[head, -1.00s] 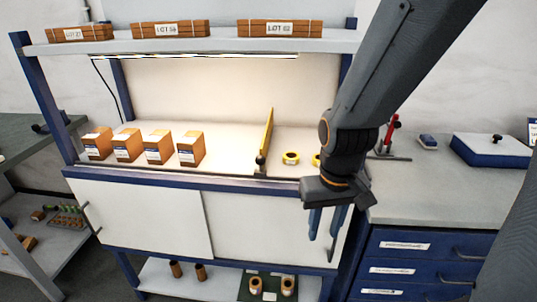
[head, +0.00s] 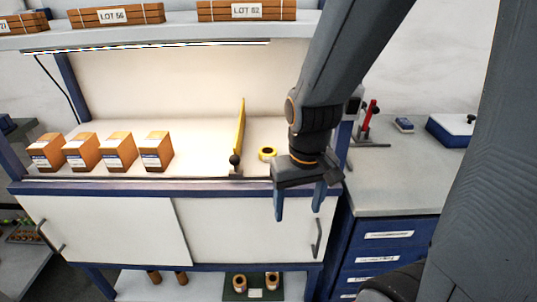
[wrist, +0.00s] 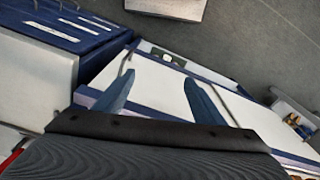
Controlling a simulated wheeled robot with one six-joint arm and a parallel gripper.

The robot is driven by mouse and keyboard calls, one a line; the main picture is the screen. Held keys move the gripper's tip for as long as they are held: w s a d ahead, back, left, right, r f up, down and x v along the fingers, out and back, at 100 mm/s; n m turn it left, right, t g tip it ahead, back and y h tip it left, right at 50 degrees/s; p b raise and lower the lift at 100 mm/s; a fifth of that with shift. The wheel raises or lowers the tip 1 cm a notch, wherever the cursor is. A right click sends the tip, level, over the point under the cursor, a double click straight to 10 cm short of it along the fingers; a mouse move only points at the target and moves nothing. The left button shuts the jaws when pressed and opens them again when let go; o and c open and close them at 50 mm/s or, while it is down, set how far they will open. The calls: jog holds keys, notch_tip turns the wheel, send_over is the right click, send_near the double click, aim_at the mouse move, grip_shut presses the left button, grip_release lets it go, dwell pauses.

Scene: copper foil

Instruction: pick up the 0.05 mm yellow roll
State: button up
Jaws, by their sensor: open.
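A small yellow roll (head: 267,154) lies on the bench top in the head view, just right of an upright yellow bar. Its thickness marking cannot be read at this size. No second yellow roll shows now; my arm covers the bench to its right. My gripper (head: 299,214) points down, open and empty, in front of the cabinet doors below the bench's front edge. It is right of the roll and nearer to the camera. In the wrist view, my gripper's two blue fingers (wrist: 159,79) are spread apart with nothing between them, and no yellow roll is visible.
The yellow bar (head: 240,132) stands on the bench (head: 200,147), left of the roll. Several cardboard boxes (head: 117,151) stand further left. A shelf (head: 180,31) with wrapped stacks is above. At right are a drawer cabinet (head: 388,252) and a red-handled stand (head: 369,122).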

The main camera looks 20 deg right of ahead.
jog(key=shift+o, duration=0.3)
jog(key=w+r+t+p, duration=0.1)
jog(key=w, duration=0.3)
jog(key=w+a+r+t+p, duration=0.1)
jog(key=w+r+p, duration=0.1)
jog(key=w, duration=0.2)
jog(key=w+a+r+t+p, duration=0.1)
jog(key=w+p, duration=0.1)
jog(key=w, duration=0.2)
jog(key=shift+w+a+r+y, duration=0.15)
jog(key=shift+a+r+y, duration=0.05)
jog(key=shift+a+y, duration=0.1)
jog(key=t+h+p, duration=0.1)
jog(key=t+p, duration=0.1)
jog(key=p, duration=0.1)
send_near(268, 149)
jog(key=shift+s+a+f+m+t+b, duration=0.15)
jog(key=shift+s+a+f+m+b, duration=0.1)
jog(key=shift+f+b, duration=0.25)
jog(key=shift+s+a+f+m+t+b, duration=0.2)
jog(key=shift+s+f+b, duration=0.1)
jog(key=shift+f, duration=0.35)
jog(key=b+x, duration=0.1)
jog(key=x, duration=0.2)
jog(key=b+x, duration=0.1)
jog(key=x, duration=0.1)
jog(key=shift+w+d+f, duration=0.2)
jog(key=shift+w+d, duration=0.05)
jog(key=shift+w, duration=0.15)
jog(key=c, duration=1.2)
